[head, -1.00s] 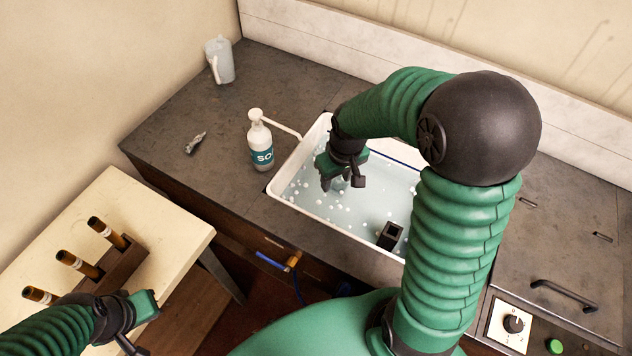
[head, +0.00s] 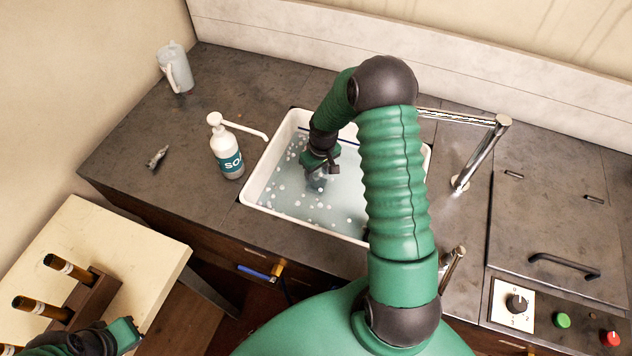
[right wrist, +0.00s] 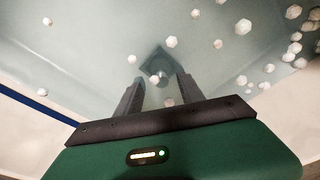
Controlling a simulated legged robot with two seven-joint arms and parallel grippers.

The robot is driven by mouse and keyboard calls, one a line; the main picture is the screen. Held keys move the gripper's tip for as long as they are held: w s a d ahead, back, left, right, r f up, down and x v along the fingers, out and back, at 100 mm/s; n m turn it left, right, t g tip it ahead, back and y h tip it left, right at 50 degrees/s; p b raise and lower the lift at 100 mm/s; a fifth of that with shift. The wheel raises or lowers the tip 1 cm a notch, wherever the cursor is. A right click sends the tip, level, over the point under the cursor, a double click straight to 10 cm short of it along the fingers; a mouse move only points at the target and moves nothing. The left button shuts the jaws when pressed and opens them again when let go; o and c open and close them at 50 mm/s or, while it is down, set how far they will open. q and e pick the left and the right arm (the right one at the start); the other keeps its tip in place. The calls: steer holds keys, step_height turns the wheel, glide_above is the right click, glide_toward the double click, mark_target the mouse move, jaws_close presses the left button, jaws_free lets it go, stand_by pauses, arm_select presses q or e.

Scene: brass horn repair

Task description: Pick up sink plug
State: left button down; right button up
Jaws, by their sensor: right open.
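The white sink (head: 252,196) holds pale water with white foam bubbles. My right gripper (head: 318,184) is open and reaches down into the sink, its fingertips at or under the water. In the right wrist view, a dark, squarish shape with a rounder centre, apparently the sink plug (right wrist: 157,64), lies under the water just beyond and between the open fingers (right wrist: 158,84). It looks blurred, and I cannot tell whether the fingers touch it. The plug is not discernible in the head view. My left gripper (head: 126,338) is partly in view at the bottom left; its jaws are unclear.
A soap bottle (head: 226,155) with a long spout stands at the sink's left edge. A metal faucet (head: 478,158) rises to its right. A pitcher (head: 175,68) and a small metal piece (head: 157,157) sit on the counter (head: 120,130). A rack (head: 92,298) holds brown tubes.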

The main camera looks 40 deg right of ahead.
steer(key=shift+w+d+f, duration=0.1)
steer(key=shift+d+f, duration=0.15)
steer(key=shift+f, duration=0.35)
steer(key=shift+w+d+f, duration=0.1)
steer(key=shift+d+f, duration=0.1)
steer(key=shift+f, duration=0.4)
steer(key=shift+a+r, duration=0.1)
steer(key=shift+a, duration=0.25)
steer(key=shift+s+a+r, duration=0.1)
steer(key=shift+a+r, duration=0.15)
steer(key=shift+a, duration=0.25)
steer(key=c, duration=0.5)
steer(key=shift+c, duration=2.2)
steer(key=shift+d+f, duration=0.1)
steer(key=shift+d, duration=0.15)
jaws_close()
steer(key=shift+d, duration=0.2)
arm_select(q)
steer(key=shift+d, duration=0.2)
steer(key=shift+a, duration=0.1)
arm_select(e)
steer(key=shift+a, duration=0.1)
